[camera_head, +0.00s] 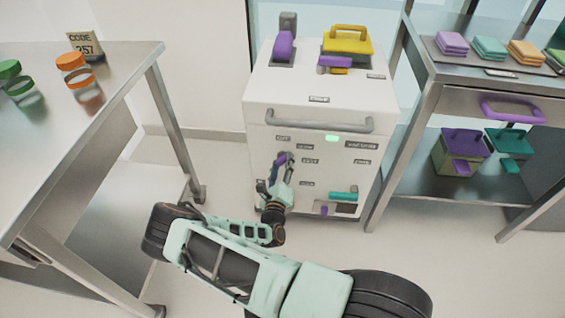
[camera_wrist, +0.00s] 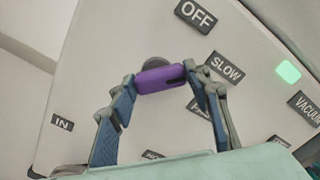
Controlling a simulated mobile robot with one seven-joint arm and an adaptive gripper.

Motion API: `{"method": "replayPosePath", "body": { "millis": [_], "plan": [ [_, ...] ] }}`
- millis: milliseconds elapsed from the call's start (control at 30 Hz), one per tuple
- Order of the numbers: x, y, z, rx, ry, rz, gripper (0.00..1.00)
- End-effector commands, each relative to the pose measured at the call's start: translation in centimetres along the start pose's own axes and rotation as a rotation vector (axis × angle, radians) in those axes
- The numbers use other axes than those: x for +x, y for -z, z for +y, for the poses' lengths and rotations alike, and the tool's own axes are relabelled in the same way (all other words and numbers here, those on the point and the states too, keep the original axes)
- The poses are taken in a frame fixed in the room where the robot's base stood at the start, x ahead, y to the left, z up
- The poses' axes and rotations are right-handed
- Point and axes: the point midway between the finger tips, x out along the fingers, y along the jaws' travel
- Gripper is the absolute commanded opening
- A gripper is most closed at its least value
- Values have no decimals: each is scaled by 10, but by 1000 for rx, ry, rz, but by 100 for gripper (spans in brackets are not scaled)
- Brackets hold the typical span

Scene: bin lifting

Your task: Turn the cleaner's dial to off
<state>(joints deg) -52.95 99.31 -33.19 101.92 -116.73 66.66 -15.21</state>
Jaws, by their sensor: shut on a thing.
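The cleaner (camera_head: 260,100) is a white box-shaped machine in the middle of the head view. Its dial has a purple bar handle (camera_wrist: 158,78) on a round grey base, on the front panel. The OFF label (camera_wrist: 196,14) is above and right of the dial in the wrist view, with the SLOW label (camera_wrist: 223,68) to its right. My gripper (camera_wrist: 160,80) is shut on the purple handle, one blue-padded finger at each end. In the head view my gripper (camera_head: 281,165) partly hides the dial. The handle's exact setting is hard to tell.
A green light (camera_head: 332,138) is lit on the panel, below a grey bar handle (camera_head: 318,122). A teal handle (camera_head: 343,196) is low on the right. A steel table (camera_head: 110,70) stands left and a shelf unit (camera_head: 400,160) right. Open floor lies between table and cleaner.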

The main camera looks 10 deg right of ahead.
Motion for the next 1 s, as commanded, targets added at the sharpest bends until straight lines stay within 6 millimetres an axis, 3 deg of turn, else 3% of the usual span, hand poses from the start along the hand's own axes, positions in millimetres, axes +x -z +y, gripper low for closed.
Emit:
{"method": "replayPosePath", "body": {
  "millis": [600, 1000],
  "plan": [
    [-1, -1, 2, -548, -1, 0, 20],
    [-1, -2, 2, -728, -1, 0, 20]
  ]
}}
